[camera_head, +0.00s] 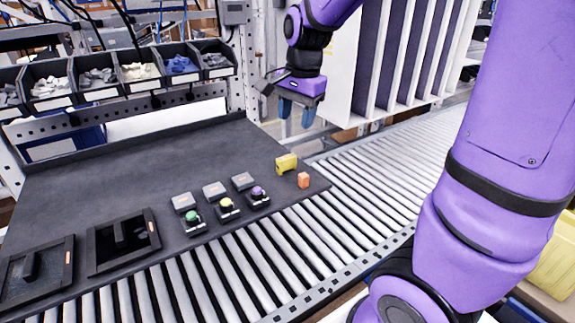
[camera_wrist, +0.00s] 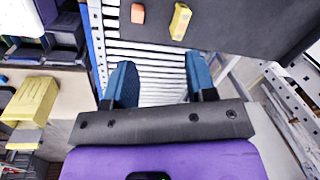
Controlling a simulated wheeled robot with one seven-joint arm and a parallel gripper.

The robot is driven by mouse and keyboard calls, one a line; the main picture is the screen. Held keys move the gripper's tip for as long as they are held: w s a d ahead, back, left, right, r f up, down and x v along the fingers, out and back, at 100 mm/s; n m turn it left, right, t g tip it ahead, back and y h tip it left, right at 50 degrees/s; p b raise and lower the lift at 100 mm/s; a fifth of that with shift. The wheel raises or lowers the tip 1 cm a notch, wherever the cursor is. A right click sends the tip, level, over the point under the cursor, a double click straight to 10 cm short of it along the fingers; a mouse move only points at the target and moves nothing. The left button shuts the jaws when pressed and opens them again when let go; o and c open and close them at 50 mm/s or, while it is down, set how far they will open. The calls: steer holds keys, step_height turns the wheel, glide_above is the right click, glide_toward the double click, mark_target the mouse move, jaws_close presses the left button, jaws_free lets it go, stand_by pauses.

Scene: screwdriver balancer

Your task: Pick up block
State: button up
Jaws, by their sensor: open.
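A small orange block (camera_head: 303,180) stands near the right corner of the dark work table (camera_head: 120,195). A larger yellow block (camera_head: 286,162) sits just behind it. Both show at the top of the wrist view, the orange block (camera_wrist: 138,13) to the left and the yellow block (camera_wrist: 180,21) to the right. My gripper (camera_head: 296,113) hangs above and behind the blocks in the head view, apart from both. Its two blue fingers (camera_wrist: 160,65) are spread with nothing between them; rollers show through the gap in the wrist view.
A roller conveyor (camera_head: 375,165) runs along the table's front and right edges. Small units with green, yellow and purple buttons (camera_head: 226,204) stand left of the blocks, with black trays (camera_head: 124,242) farther left. Parts bins (camera_head: 95,78) line the back. White-edged panels (camera_head: 400,50) stand right of my gripper.

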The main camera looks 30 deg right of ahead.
mark_target(288, 157)
steer(key=w+f+m, duration=0.1)
steer(key=w+f, duration=0.1)
steer(key=w+d+f+m+g, duration=0.1)
steer(key=w+f+m, duration=0.1)
steer(key=w+d+f+m, duration=0.1)
steer(key=w+f, duration=0.1)
steer(key=shift+w+m+h, duration=0.2)
steer(key=shift+m+h, duration=0.1)
step_height(288, 157, down, 11)
steer(key=shift+r, duration=0.1)
jaws_close()
